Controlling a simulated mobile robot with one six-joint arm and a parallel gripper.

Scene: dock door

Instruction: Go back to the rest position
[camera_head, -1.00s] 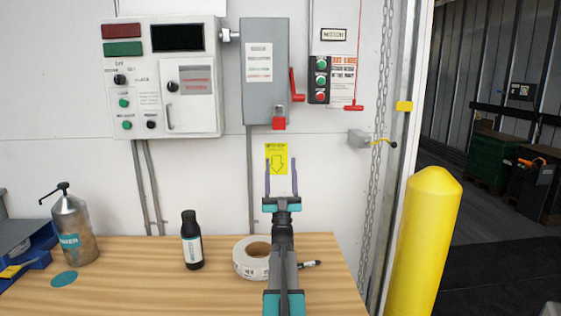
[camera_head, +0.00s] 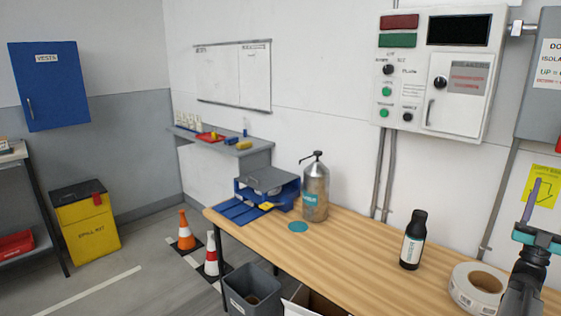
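My gripper (camera_head: 552,195) shows at the right edge of the head view, raised above the right end of the wooden bench (camera_head: 330,255). One purple finger stands upright at the left end of its teal body, and the other is cut off by the picture edge. The finger sits well out to the side, so the gripper looks open, and nothing shows held in it. A label roll (camera_head: 462,290) lies on the bench just left of my arm.
A black bottle (camera_head: 412,245), a metal pump can (camera_head: 315,195) and a blue tray (camera_head: 255,200) stand on the bench. A grey bin (camera_head: 250,290), traffic cones (camera_head: 185,235) and a yellow spill kit (camera_head: 88,228) are on the floor. Open floor lies at lower left.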

